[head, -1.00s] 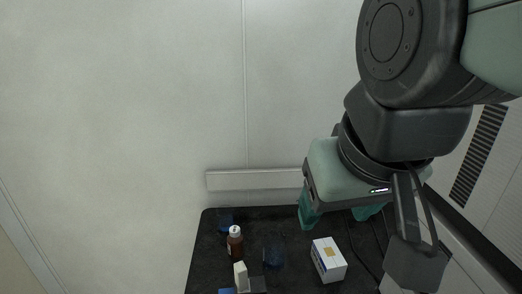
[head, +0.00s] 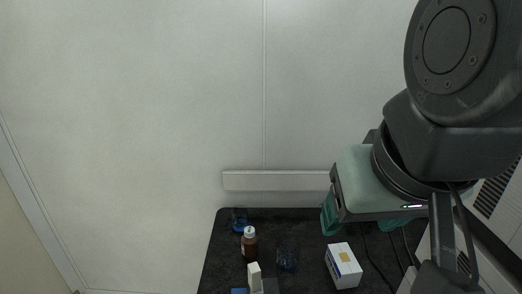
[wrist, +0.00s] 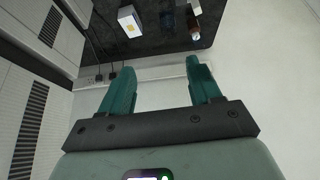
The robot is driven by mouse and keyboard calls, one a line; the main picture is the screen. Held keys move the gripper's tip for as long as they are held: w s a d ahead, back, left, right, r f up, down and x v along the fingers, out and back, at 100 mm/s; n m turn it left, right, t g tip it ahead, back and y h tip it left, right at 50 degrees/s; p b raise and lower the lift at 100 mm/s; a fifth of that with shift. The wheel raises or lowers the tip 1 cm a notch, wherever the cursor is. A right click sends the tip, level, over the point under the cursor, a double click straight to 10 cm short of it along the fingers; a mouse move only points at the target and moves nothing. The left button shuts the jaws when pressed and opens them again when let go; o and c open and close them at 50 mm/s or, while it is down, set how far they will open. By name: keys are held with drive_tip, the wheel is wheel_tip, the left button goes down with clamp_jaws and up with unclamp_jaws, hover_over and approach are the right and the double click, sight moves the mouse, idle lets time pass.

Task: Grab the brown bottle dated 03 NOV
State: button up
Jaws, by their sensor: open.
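A brown bottle with a white cap (head: 250,245) stands upright on the black table, left of centre; its date cannot be read. In the wrist view the bottle (wrist: 195,33) shows near the top, its white cap toward me. My gripper (head: 362,226) is at the right in the head view, above the table's back right part and apart from the bottle. In the wrist view its two green fingers (wrist: 158,88) are spread with nothing between them.
A white box (head: 343,266) lies right of the bottle. A dark blue clear container (head: 287,257) stands between them, and another blue one (head: 239,219) is behind the bottle. A white upright item (head: 254,277) is in front. Cables (head: 378,256) run at the right. A wall rises behind the table (head: 222,262).

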idle(0.7)
drive_tip(key=w+a+f+n+g+h, duration=0.1)
drive_tip(key=w+f+n+h, duration=0.55)
drive_tip(key=w, duration=0.35)
drive_tip(key=w+a+f+n+g+h, duration=0.1)
drive_tip(key=w+f+n+g+h, duration=0.1)
drive_tip(key=w+f+n+h, duration=0.5)
drive_tip(key=n+t+y, duration=0.6)
drive_tip(key=n+t, duration=0.8)
drive_tip(key=n, duration=0.3)
approach(252, 227)
drive_tip(key=a+x, duration=0.1)
drive_tip(key=x, duration=0.9)
drive_tip(key=shift+w+d+f, duration=0.2)
drive_tip(key=shift+d, duration=0.25)
